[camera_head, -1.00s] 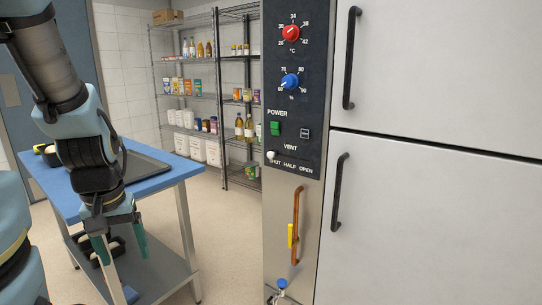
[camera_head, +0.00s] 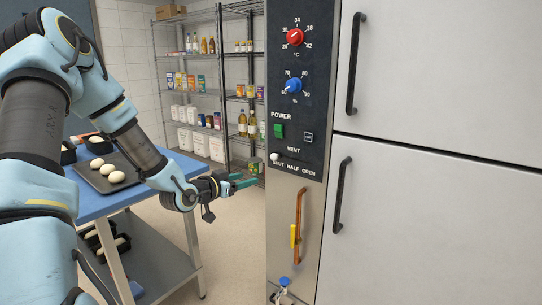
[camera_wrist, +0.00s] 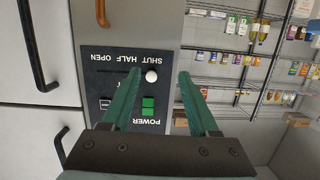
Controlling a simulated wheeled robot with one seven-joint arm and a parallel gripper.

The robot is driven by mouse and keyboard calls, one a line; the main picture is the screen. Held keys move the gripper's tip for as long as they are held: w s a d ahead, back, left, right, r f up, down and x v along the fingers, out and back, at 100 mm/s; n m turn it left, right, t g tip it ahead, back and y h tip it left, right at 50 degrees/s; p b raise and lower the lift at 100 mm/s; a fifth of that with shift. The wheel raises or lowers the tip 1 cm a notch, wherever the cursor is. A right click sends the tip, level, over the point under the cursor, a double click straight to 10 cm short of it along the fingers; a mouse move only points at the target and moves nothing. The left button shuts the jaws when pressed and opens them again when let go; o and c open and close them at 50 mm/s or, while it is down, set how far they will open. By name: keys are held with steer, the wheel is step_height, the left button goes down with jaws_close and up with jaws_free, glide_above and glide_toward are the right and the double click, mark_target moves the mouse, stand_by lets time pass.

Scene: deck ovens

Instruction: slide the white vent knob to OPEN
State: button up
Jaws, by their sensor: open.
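The white vent knob (camera_head: 275,156) sits at the SHUT end of its slot on the dark control panel (camera_head: 310,100), under the word VENT. The labels SHUT, HALF and OPEN run left to right below it. In the wrist view, which shows the panel upside down, the knob (camera_wrist: 151,76) lies between the fingers' lines. My gripper (camera_head: 246,181) is open and empty, its green fingers pointing right toward the panel, a little left of and below the knob. The fingers (camera_wrist: 158,88) also show in the wrist view, apart from the knob.
A red dial (camera_head: 295,37), a blue dial (camera_head: 293,86) and a green power switch (camera_head: 279,131) are above the knob. An orange-brown handle (camera_head: 298,225) is below. A blue table (camera_head: 95,206) with a tray (camera_head: 92,179) stands left. Wire shelves (camera_head: 205,80) stand behind.

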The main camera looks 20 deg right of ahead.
mark_target(272, 157)
steer(key=w+d+r+p, duration=0.1)
steer(key=d, duration=0.2)
steer(key=w+d+r+h+p, duration=0.1)
steer(key=w+d, duration=0.1)
steer(key=d, duration=0.2)
steer(key=w+d+r+h+p, duration=0.1)
steer(key=d, duration=0.2)
steer(key=shift+w+d+r+t+p, duration=0.2)
steer(key=shift+w+t+p, duration=0.1)
steer(key=shift+t, duration=0.1)
steer(key=shift+w+d+f, duration=0.15)
steer(key=shift+w+d, duration=0.2)
steer(key=shift+d, duration=0.2)
steer(key=shift+c, duration=0.3)
jaws_close()
steer(key=s+d+b, duration=0.1)
steer(key=s+d, duration=0.1)
steer(key=s, duration=0.1)
steer(key=s+d+b, duration=0.1)
steer(key=s+b, duration=0.1)
steer(key=s, duration=0.1)
steer(key=s+d+b, duration=0.1)
steer(key=s+d, duration=0.1)
steer(key=s, duration=0.2)
steer(key=shift+d+f, duration=0.1)
steer(key=shift+d, duration=0.2)
steer(key=shift+s+d, duration=0.25)
steer(key=shift+s, duration=0.25)
